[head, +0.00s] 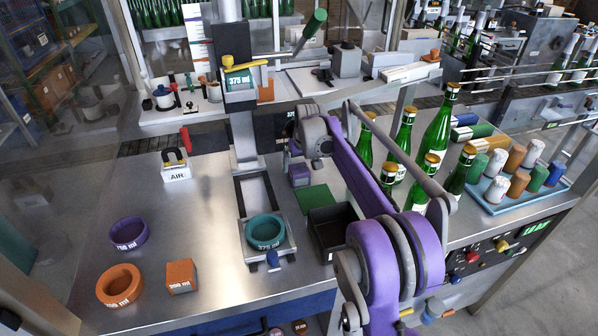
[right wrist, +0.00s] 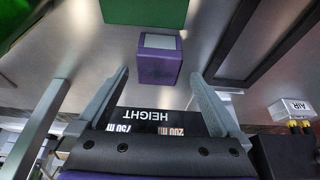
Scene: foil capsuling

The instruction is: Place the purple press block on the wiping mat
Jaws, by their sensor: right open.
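The purple press block (head: 299,174) stands on the steel worktop, just behind the green wiping mat (head: 314,200). In the right wrist view the block (right wrist: 158,60) shows a grey face and lies just beyond my fingertips, apart from them. The mat also shows at the top edge of the right wrist view (right wrist: 145,11). My right gripper (right wrist: 155,78) is open and empty, with its two fingers spread wider than the block. In the head view its fingers are mostly hidden by my purple arm. My left gripper is not in view.
A black open bin (head: 332,228) stands in front of the mat. A teal 375 ml ring (head: 265,231) sits on the press base to the left. Green bottles (head: 437,125) and a tray of foil capsules (head: 520,190) stand to the right. The front left worktop is partly clear.

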